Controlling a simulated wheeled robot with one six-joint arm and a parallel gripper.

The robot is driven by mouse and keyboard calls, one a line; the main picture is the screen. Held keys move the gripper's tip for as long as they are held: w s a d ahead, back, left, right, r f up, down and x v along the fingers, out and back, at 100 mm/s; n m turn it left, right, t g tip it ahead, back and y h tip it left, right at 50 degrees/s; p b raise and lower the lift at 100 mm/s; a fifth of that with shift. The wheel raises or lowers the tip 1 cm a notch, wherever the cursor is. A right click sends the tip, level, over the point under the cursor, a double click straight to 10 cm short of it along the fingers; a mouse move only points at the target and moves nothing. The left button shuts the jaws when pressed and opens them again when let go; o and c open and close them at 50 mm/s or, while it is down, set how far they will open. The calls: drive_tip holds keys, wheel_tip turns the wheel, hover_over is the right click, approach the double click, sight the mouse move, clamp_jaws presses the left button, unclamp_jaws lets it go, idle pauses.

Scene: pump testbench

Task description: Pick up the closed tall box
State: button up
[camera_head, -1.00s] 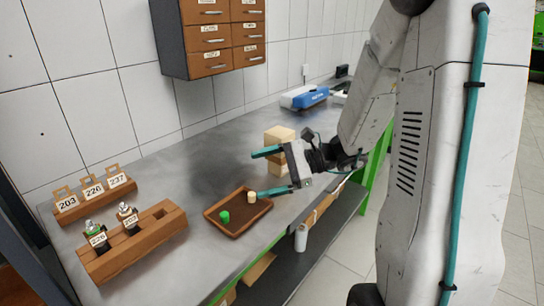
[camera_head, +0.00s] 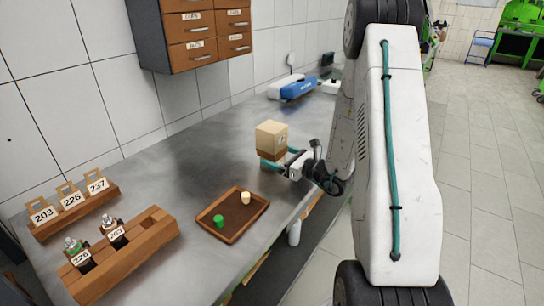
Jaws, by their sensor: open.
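A tall box (camera_head: 271,137) stands on the grey bench, with a pale tan upper part and a darker brown lower part. Its top looks closed. My gripper (camera_head: 273,158) is open at the box's lower right side, with its teal fingers low and close to the brown part. One finger shows in front of the box's base; the other runs toward its right side and is partly hidden. I cannot tell whether the fingers touch the box.
A brown tray (camera_head: 232,233) with a green cap (camera_head: 218,220) and a pale cap (camera_head: 245,197) lies in front. A wooden rack (camera_head: 135,262) and numbered holders (camera_head: 75,212) stand left. Drawers (camera_head: 200,30) hang above. A blue case (camera_head: 298,88) lies behind. The bench left of the box is clear.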

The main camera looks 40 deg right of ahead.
drive_tip(key=shift+x, duration=1.35)
drive_tip(key=c, duration=1.3)
drive_tip(key=shift+c, duration=0.2)
